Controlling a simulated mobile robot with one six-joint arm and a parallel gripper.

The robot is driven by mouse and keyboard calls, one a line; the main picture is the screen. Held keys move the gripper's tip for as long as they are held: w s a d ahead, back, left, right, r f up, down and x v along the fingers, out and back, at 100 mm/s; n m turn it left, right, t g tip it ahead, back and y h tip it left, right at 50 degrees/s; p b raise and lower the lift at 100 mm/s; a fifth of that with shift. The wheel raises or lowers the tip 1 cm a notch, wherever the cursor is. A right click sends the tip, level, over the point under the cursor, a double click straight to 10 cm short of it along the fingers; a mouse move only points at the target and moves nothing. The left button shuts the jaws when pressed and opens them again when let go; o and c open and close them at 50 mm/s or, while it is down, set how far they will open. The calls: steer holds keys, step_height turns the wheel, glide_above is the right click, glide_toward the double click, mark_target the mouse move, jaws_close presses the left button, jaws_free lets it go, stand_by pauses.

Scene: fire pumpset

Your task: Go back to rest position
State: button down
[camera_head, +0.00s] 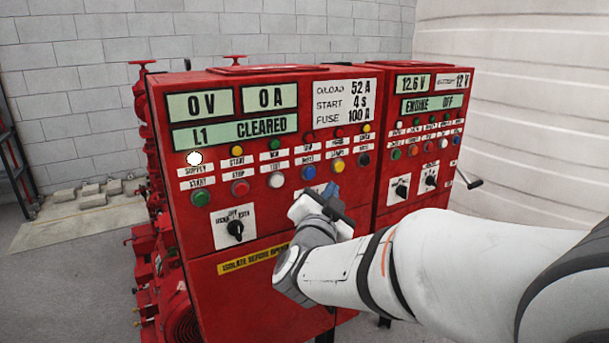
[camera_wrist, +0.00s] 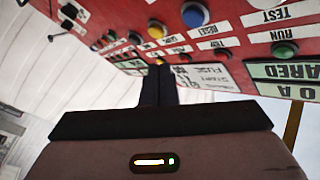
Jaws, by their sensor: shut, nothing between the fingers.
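My gripper (camera_head: 329,194) is in front of the left red control cabinet (camera_head: 255,290), close to the lower row of buttons. Its fingers are closed together with nothing between them, as the wrist view (camera_wrist: 159,85) also shows. The blue button (camera_head: 309,173) is just above the gripper, and it shows in the wrist view too (camera_wrist: 195,14). I cannot tell whether the fingertips touch the panel. My white arm reaches in from the right. The left displays (camera_head: 235,133) read 0 V, 0 A and L1 CLEARED.
A second red cabinet (camera_head: 425,140) with a crank handle (camera_head: 468,180) stands to the right, reading ENGINE OFF. A rotary switch (camera_head: 236,229) sits low on the left panel. Red piping (camera_head: 150,240) lies behind at left. Open floor (camera_head: 70,290) is at far left.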

steer(key=s+d+f+n+g+y+p, duration=0.1)
steer(key=s+d+f+n+g, duration=0.2)
steer(key=s, duration=0.5)
steer(key=s+d+f+n+g+y+p, duration=0.1)
steer(key=s+d+f+n+g+p, duration=0.1)
steer(key=s+d+f+g, duration=0.3)
steer(key=s+d+f+n+g+y+p, duration=0.1)
steer(key=s+d+f+n+g+p, duration=0.1)
steer(key=s+d+f+n+g, duration=0.2)
steer(key=s+d+g, duration=0.2)
steer(key=s+g, duration=0.2)
steer(key=s, duration=0.2)
steer(key=shift+s+d+f+n+g+y, duration=0.2)
steer(key=shift+s+f+n+g+y, duration=0.1)
steer(key=shift+f+y, duration=0.1)
